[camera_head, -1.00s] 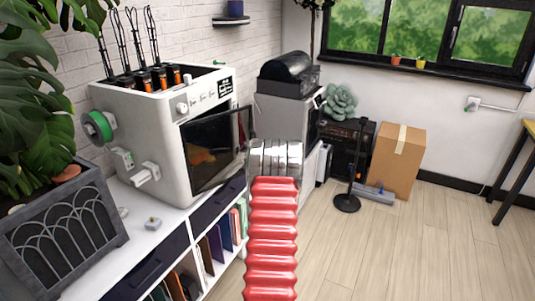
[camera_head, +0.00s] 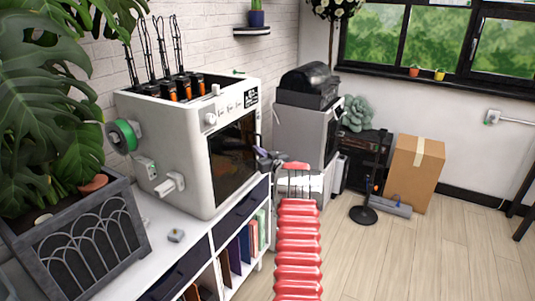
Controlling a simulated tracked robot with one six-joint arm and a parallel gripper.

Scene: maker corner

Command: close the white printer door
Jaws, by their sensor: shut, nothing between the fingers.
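The white printer (camera_head: 190,125) stands on the white shelf unit at centre left. Its door (camera_head: 232,160), a dark see-through panel, lies flush or nearly flush with the front; a very small gap would be hard to tell. Orange material shows dimly behind it. My gripper (camera_head: 262,156) is small and dark in the picture, shut and empty, at the door's right edge. I cannot tell whether it touches the door. My red ribbed arm (camera_head: 298,250) rises from the bottom of the picture.
The shelf unit (camera_head: 195,262) holds several books below the printer. A planter (camera_head: 85,240) with a large leafy plant stands at left. A grey cabinet (camera_head: 300,130) with a black machine, a black stand (camera_head: 363,215) and a cardboard box (camera_head: 415,175) are farther back. The wooden floor at right is clear.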

